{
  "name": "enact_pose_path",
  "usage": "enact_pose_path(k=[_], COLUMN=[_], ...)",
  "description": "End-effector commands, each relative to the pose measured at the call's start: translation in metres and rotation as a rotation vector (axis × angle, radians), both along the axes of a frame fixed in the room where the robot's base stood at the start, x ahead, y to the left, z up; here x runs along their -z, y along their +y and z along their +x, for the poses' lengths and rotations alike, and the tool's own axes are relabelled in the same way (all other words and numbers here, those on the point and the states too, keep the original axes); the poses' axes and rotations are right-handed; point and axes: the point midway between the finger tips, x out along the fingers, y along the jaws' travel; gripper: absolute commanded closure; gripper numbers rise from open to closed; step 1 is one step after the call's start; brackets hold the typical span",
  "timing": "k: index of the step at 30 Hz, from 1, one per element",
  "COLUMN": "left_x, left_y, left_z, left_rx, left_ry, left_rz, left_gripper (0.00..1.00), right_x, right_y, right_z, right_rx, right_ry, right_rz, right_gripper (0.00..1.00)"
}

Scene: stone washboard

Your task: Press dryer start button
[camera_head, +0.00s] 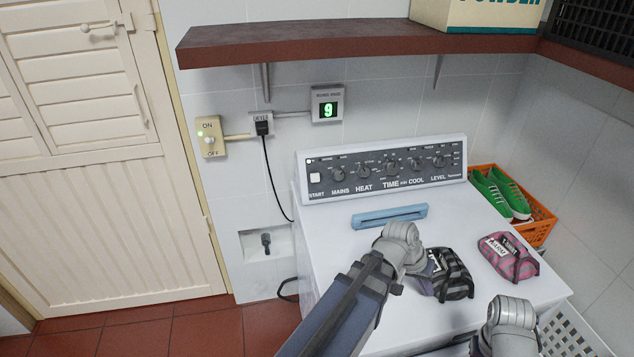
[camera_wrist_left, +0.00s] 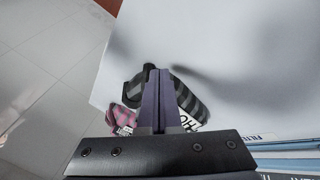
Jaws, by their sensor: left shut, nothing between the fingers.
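The white dryer (camera_head: 350,245) stands in the middle of the head view, with a grey control panel (camera_head: 385,171) along its back. The square white start button (camera_head: 315,178) is at the panel's left end, above the label START. My left gripper (camera_head: 427,272) is over the dryer top, right of and nearer than the button, well apart from it. Its wrist partly hides it. In the left wrist view its purple fingers (camera_wrist_left: 160,75) are together and empty, pointing toward a grey-and-black striped bag (camera_wrist_left: 187,98). My right arm shows at the lower right; its gripper is out of view.
A blue bar-like handle (camera_head: 390,216) lies on the dryer in front of the panel. The striped bag (camera_head: 452,275) and a pink bag (camera_head: 508,256) sit on the right side. An orange crate (camera_head: 540,226) with green shoes is beyond. A brown shelf (camera_head: 350,38) overhangs the panel.

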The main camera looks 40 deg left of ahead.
Motion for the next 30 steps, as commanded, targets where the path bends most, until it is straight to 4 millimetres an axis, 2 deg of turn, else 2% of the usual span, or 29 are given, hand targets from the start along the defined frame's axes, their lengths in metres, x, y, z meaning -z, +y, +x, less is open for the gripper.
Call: enact_pose_path(k=[3, 5, 9, 15, 24, 30], left_x=[-0.004, -0.008, -0.022, -0.042, -0.070, -0.084], left_y=[0.034, 0.052, 0.100, 0.174, 0.289, 0.351], left_z=[0.027, 0.039, 0.063, 0.084, 0.087, 0.076], left_rx=[-0.115, -0.172, -0.315, -0.508, -0.776, -0.914], left_ry=[-0.078, -0.122, -0.229, -0.375, -0.576, -0.679], left_rz=[-0.089, -0.133, -0.229, -0.335, -0.449, -0.496], left_gripper=[1.00, 1.00, 1.00, 1.00, 1.00, 1.00], right_x=[0.010, 0.013, 0.020, 0.029, 0.042, 0.047], right_y=[0.000, 0.000, 0.000, 0.000, 0.000, 0.000], right_z=[0.000, 0.000, 0.000, 0.000, 0.000, 0.000], right_rx=[0.000, 0.000, 0.000, 0.000, 0.001, 0.001], right_ry=[0.000, 0.000, 0.000, 0.000, 0.000, 0.000], right_rz=[0.000, 0.000, 0.000, 0.000, 0.000, 0.000], right_gripper=[1.00, 1.00, 1.00, 1.00, 1.00, 1.00])
